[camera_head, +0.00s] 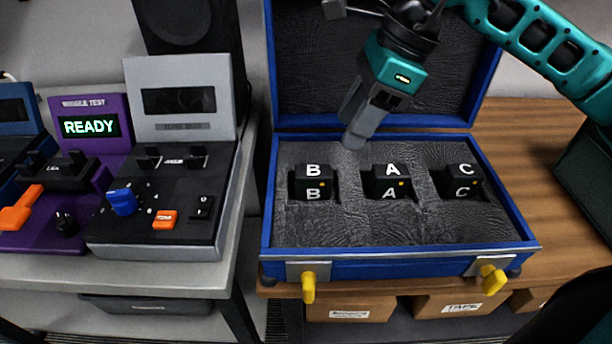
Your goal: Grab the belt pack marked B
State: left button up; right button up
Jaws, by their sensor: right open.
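The belt pack marked B (313,182) is a small black block with white letters and a small yellow light. It sits in the left slot of the grey foam in an open blue case (400,263). My right gripper (352,138) comes from the upper right and hangs over the back of the foam, behind and a little right of pack B. It is open and holds nothing. It appears apart from the packs. My left gripper does not show.
Belt packs A (391,182) and C (459,182) sit to the right of B in the foam. The open lid (452,98) stands behind. Yellow latches (308,287) hang at the front. A grey tone box (160,215) and a purple tester (85,108) stand on the left bench.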

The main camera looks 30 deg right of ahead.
aim_at(317, 170)
jog(key=x, duration=0.7)
jog(key=shift+b, duration=0.4)
jog(key=shift+w+a+x, duration=0.1)
jog(key=shift+w+x, duration=0.05)
jog(key=shift+x, duration=1.3)
jog(key=shift+w+a+x, duration=0.1)
jog(key=shift+x, duration=1.35)
jog(key=shift+r, duration=0.2)
jog(key=shift+c, duration=0.5)
jog(key=c, duration=0.7)
